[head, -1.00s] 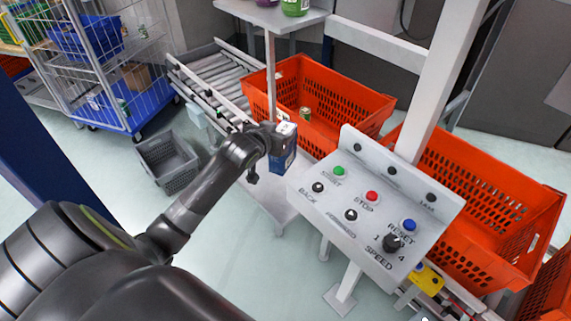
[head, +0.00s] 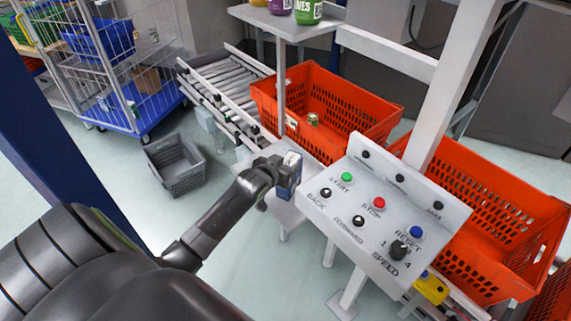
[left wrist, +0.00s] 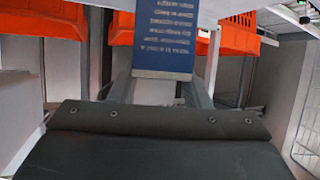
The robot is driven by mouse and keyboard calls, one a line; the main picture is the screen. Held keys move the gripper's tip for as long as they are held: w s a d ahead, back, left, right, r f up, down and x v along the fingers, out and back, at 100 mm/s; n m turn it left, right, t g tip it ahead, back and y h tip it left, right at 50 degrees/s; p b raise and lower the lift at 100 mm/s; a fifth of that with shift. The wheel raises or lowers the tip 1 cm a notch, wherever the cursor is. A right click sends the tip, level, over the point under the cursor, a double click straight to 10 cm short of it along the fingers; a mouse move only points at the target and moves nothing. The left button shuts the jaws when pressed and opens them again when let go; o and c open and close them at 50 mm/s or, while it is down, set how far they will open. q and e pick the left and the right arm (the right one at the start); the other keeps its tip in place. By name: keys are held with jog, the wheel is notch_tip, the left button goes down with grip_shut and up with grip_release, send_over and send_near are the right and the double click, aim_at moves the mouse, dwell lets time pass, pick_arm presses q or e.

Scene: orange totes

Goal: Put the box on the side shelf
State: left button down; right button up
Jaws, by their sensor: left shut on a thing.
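My left gripper (head: 277,181) is shut on a small blue and white box (head: 290,175). It holds the box in the air in front of the orange tote, left of the control panel. In the left wrist view the blue side of the box (left wrist: 165,45), with rows of white print, shows beyond the dark gripper body (left wrist: 160,120). The side shelf (head: 285,24) is a grey plate on a post at the top of the head view. It carries a green jar (head: 308,10), a purple jar (head: 280,5) and part of a yellow item. My right gripper is not in view.
An orange tote (head: 345,125) holding a small can (head: 312,119) stands behind the box. Another tote (head: 490,200) is at the right. The button panel (head: 385,215) is close on the right. A roller conveyor (head: 225,85) and grey basket (head: 175,165) are at the left.

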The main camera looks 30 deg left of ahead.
pick_arm(q)
jog(key=c, duration=0.8)
grip_release()
jog(key=shift+o, duration=0.2)
jog(key=shift+s+r, duration=0.1)
jog(key=v, duration=1.2)
